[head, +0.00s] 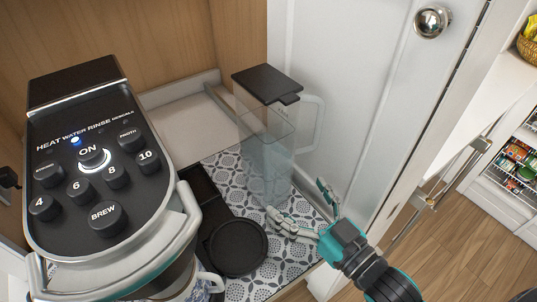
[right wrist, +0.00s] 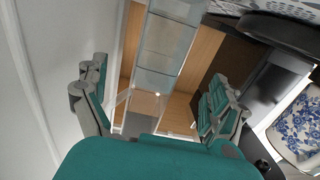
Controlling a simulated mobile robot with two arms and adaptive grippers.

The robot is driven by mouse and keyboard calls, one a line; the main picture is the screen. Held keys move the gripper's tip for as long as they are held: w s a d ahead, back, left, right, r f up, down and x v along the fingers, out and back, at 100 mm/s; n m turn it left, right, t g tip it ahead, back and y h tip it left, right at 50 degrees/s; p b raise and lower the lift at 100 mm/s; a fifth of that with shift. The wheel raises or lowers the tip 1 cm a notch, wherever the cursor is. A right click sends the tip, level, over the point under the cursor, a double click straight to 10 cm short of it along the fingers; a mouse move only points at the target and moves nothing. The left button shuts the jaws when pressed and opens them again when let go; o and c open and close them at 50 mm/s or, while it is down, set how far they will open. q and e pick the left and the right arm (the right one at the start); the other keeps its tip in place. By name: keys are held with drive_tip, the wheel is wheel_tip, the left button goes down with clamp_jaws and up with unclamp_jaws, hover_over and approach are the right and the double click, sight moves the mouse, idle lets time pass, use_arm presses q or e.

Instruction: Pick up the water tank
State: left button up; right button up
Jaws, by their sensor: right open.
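The water tank (head: 265,150) is a tall, clear container with a black lid and a clear handle on its right side. It stands upright on the patterned mat, right of the coffee machine and close to the white cabinet door. My right gripper (head: 297,201) is open and empty, low in front of the tank, with its fingers spread toward the tank's lower part. In the right wrist view, the clear tank (right wrist: 168,45) shows ahead, between and beyond the open fingers (right wrist: 155,103). I cannot tell whether a finger touches it. My left gripper is not in view.
The coffee machine (head: 95,165) fills the left, with a blue-patterned mug (head: 206,283) below it. A round black tray (head: 237,247) lies on the patterned mat (head: 281,262). The white door (head: 345,95) stands close on the right, and wooden cabinet walls are behind.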

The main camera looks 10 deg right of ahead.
sight(281, 181)
drive_tip(key=x, duration=0.3)
drive_tip(key=shift+w+a+r+p, duration=0.15)
drive_tip(key=shift+w+a+p, duration=0.05)
drive_tip(key=shift+w+p, duration=0.2)
drive_tip(key=shift+w+a, duration=0.3)
drive_tip(key=shift+w, duration=0.4)
drive_tip(key=p+x, duration=0.1)
drive_tip(key=x, duration=0.4)
drive_tip(key=shift+c, duration=0.5)
drive_tip(key=c, duration=1.6)
drive_tip(key=shift+o, duration=0.2)
drive_tip(key=shift+r, duration=0.1)
